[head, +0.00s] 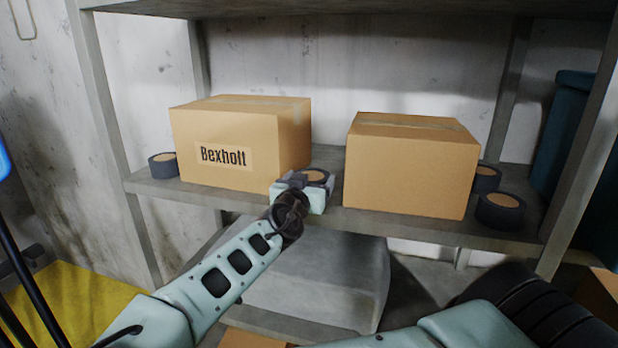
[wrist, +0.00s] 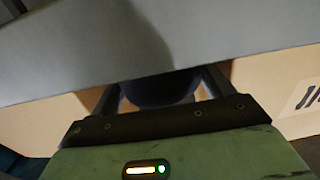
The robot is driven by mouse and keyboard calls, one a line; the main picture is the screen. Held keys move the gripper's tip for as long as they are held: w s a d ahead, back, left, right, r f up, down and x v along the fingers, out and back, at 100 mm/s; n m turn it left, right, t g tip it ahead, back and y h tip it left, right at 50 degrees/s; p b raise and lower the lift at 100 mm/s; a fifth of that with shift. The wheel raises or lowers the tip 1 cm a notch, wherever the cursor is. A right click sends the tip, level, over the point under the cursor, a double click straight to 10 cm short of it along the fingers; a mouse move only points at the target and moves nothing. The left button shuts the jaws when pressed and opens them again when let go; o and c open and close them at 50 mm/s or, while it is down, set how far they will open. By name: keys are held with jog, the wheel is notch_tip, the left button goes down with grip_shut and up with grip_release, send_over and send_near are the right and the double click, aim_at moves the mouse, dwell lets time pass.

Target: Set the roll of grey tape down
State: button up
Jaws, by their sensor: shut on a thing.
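My gripper (head: 308,182) is shut on a roll of grey tape (head: 316,175), dark on the outside with a tan-brown face. It is at the gap between two cardboard boxes, over the front part of the grey shelf (head: 395,223). In the wrist view the roll (wrist: 160,90) shows as a dark curved shape between the two fingers (wrist: 160,92). I cannot tell whether its underside touches the shelf.
The box marked Bexholt (head: 240,150) stands left of my gripper, close to it. A plain box (head: 410,165) stands to the right. Similar rolls lie at the far left (head: 162,167), behind the plain box (head: 486,180) and at the right front (head: 500,212).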

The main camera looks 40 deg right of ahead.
jog(key=shift+f, duration=0.1)
jog(key=o, duration=0.8)
jog(key=shift+s+a, duration=0.1)
jog(key=shift+a, duration=0.15)
jog(key=b+v, duration=0.6)
jog(key=v, duration=0.5)
jog(key=shift+s+a, duration=0.15)
jog(key=shift+s, duration=0.15)
